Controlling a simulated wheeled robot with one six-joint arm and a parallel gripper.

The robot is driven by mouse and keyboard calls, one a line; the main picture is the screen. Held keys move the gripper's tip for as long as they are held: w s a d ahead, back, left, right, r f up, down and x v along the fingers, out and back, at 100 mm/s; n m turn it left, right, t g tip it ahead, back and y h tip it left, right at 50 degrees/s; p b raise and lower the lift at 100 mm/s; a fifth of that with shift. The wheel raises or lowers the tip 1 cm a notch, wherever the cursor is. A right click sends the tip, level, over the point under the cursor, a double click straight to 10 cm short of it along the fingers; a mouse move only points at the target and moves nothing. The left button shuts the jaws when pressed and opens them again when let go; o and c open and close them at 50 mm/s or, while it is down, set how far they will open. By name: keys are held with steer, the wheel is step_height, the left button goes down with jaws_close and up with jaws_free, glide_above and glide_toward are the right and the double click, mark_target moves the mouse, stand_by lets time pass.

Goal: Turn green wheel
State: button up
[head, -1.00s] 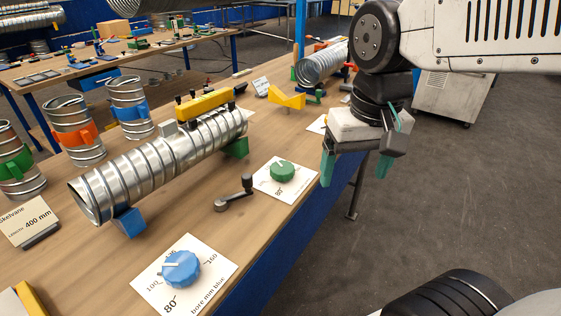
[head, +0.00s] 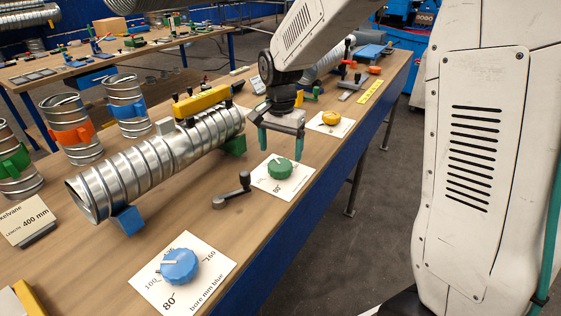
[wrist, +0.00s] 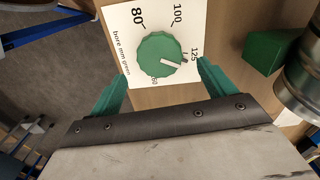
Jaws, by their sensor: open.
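The green wheel (head: 280,168) is a ribbed knob on a white card (head: 268,186) near the bench's front edge. In the wrist view the green wheel (wrist: 165,55) shows a white pointer line aimed toward the 125 mark, and 80 and 100 are also printed on the card. My gripper (head: 281,150) is open, with its teal fingers pointing down above and just behind the wheel. In the wrist view my gripper (wrist: 160,88) has one finger on each side below the wheel, with nothing between them.
A blue wheel (head: 180,266) on its own card is at the front, and a yellow wheel (head: 330,118) is farther back. A dark crank handle (head: 232,191) lies left of the green wheel. A long spiral duct (head: 150,165) on blue and green supports lies behind it.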

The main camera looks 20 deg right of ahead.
mark_target(280, 164)
step_height(280, 164, down, 5)
stand_by(0.3)
steer(key=c, duration=1)
steer(key=shift+o, duration=0.2)
steer(key=shift+n, duration=0.3)
steer(key=n, duration=0.5)
steer(key=shift+n, duration=0.3)
steer(key=n, duration=0.6)
steer(key=shift+a, duration=0.1)
